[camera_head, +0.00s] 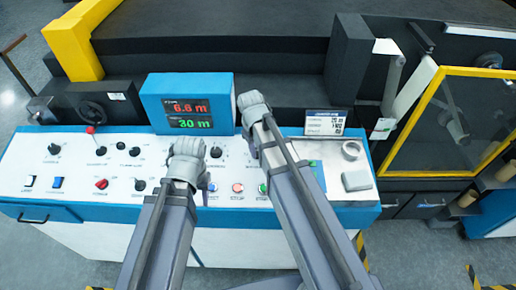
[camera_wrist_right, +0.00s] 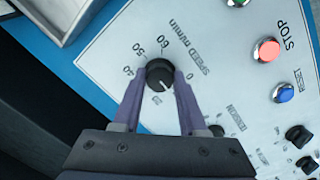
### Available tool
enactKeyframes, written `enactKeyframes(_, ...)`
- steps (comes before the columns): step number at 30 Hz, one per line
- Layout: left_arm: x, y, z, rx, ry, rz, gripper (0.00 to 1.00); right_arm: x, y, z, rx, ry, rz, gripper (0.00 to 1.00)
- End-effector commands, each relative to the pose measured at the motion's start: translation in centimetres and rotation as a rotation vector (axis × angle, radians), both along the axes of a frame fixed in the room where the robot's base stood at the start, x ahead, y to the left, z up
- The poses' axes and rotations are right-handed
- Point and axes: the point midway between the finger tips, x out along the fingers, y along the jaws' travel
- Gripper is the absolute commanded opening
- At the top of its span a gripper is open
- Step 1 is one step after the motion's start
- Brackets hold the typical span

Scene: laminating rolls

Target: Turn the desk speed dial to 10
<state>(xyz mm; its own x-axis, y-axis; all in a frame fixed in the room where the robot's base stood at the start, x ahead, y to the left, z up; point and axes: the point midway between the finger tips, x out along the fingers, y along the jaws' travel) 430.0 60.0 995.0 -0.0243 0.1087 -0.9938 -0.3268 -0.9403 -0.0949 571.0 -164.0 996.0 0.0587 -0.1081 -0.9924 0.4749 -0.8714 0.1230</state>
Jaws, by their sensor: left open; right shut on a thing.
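The speed dial (camera_wrist_right: 159,74) is a round black knob on the white panel, with the print "SPEED m/min" and the numbers 0, 40, 50 and 60 readable around it in the right wrist view. A pale mark on the knob points toward the lower right of that picture. My right gripper (camera_wrist_right: 158,88) is shut on the dial, one purple finger on each side. In the head view the right gripper (camera_head: 251,107) hides the dial beside the blue display box. My left gripper (camera_head: 187,150) is open over the panel's middle; its fingertips are hard to make out.
The display box (camera_head: 187,103) reads 6.8 m in red and 30 m in green. A red button (camera_wrist_right: 267,50) marked STOP and a blue button (camera_wrist_right: 284,93) are near the dial. Several black knobs, switches and a red-tipped lever (camera_head: 90,130) are on the left panel.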

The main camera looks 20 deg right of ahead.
Motion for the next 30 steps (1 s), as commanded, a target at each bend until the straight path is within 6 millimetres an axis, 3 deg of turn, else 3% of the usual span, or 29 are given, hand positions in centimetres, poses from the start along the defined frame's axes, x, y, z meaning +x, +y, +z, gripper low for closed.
enactKeyframes(5,0.0,0.0,0.0,0.0,0.0,0.0,0.44,0.0,0.0,0.0,0.001,0.0,0.0,0.0)
enactKeyframes(6,0.0,0.0,0.0,0.0,0.0,0.0,0.44,0.0,0.0,0.0,0.001,0.0,-0.001,0.45)
enactKeyframes(13,0.0,0.0,0.0,0.0,0.0,0.0,0.44,0.0,0.0,0.0,0.0,0.0,-0.001,0.71)
enactKeyframes(23,0.0,0.0,0.2,0.0,0.0,0.0,0.44,0.0,0.0,0.2,0.0,0.0,-0.001,0.71)
enactKeyframes(30,0.0,0.0,1.8,0.0,0.0,-0.001,0.44,-0.1,0.2,1.8,0.0,0.0,-0.001,0.71)
